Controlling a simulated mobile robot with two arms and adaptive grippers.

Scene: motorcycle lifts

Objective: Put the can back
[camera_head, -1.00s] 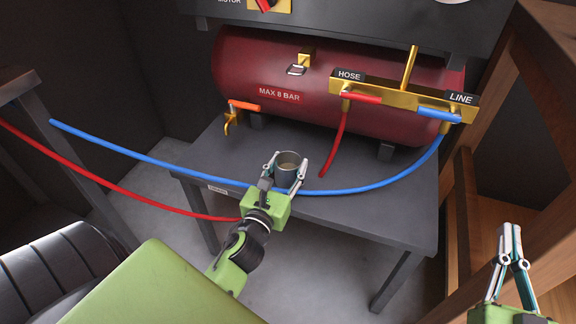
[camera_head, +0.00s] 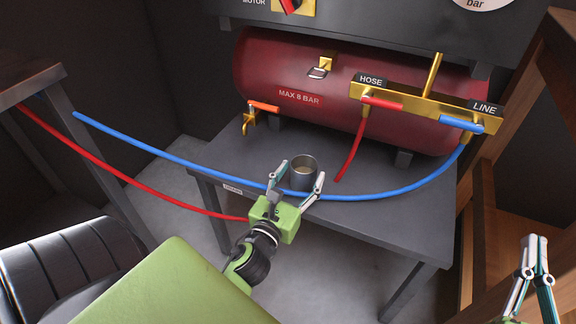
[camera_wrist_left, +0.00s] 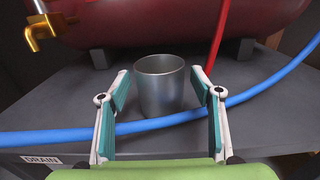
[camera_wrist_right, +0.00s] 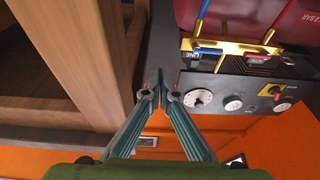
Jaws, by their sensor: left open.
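The can (camera_head: 303,172) is an open-topped grey metal cup with something pale inside, in the head view. It stands upright on the dark shelf (camera_head: 400,225) below the red tank, near the front edge. In the left wrist view the can (camera_wrist_left: 160,88) sits between the spread fingers of my left gripper (camera_wrist_left: 161,74), with a gap on each side. My left gripper (camera_head: 300,169) is open around the can. My right gripper (camera_head: 536,240) is at the far right with fingertips together and empty; it also shows in the right wrist view (camera_wrist_right: 160,82).
A blue hose (camera_head: 380,194) crosses the shelf front close to the can. A red hose (camera_head: 352,150) hangs behind it. A brass drain valve (camera_head: 249,120) with an orange handle is left of the can. A wooden frame (camera_head: 508,130) stands at right.

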